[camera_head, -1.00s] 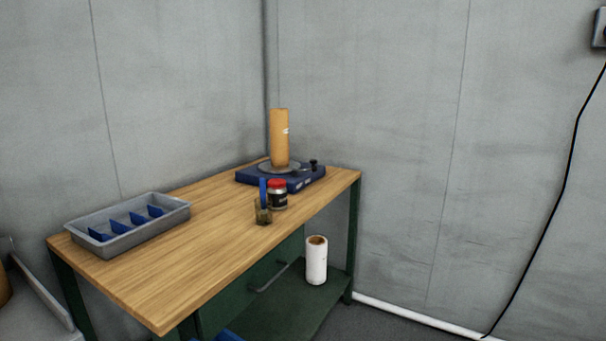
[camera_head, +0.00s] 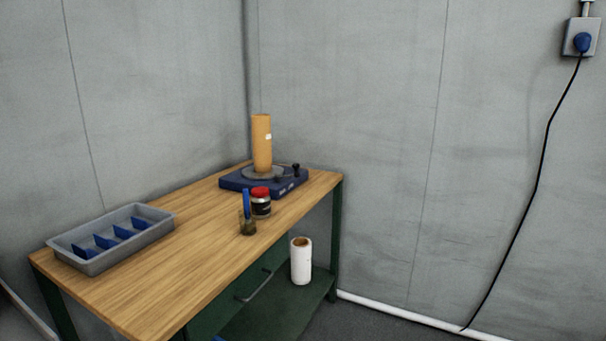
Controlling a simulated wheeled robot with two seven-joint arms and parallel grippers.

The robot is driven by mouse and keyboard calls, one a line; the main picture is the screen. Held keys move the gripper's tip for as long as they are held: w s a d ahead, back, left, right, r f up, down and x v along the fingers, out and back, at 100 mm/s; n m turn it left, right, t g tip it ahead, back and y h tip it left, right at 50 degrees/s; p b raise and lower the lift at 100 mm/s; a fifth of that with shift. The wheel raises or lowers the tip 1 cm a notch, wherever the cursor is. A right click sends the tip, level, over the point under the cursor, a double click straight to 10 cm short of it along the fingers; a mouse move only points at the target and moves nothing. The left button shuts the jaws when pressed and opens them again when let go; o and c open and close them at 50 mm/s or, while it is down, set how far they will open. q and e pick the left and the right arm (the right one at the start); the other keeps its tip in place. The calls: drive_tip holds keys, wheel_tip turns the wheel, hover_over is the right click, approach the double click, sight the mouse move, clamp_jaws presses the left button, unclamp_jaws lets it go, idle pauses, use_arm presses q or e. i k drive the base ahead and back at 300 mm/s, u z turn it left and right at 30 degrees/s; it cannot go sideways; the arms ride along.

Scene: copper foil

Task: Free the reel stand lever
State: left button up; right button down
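The reel stand (camera_head: 235,181) is a dark blue base with a grey round plate, at the far end of the wooden workbench (camera_head: 150,285) in the corner. A copper-orange cylinder (camera_head: 261,145) with a small white label stands upright on the plate. A dark knobbed lever (camera_head: 295,170) is at the stand's right side; what holds it is too small to tell. A jar (camera_head: 261,204) with a red lid stands close in front of the stand. Neither of my grippers is in view.
A grey tray (camera_head: 75,248) with blue dividers sits at the bench's left. A white roll (camera_head: 301,261) stands on the green lower shelf. A black cable (camera_head: 537,180) hangs from a wall socket (camera_head: 581,38) to the floor. The bench's front middle is clear.

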sight(297, 174)
drive_tip(key=z, duration=0.5)
drive_tip(key=k, duration=0.6)
drive_tip(key=z, duration=0.9)
drive_tip(key=i, duration=1.75)
drive_tip(key=u, duration=0.75)
drive_tip(key=i, duration=1.3)
drive_tip(key=u, duration=1.6)
drive_tip(key=i, duration=0.45)
drive_tip(key=u, duration=0.4)
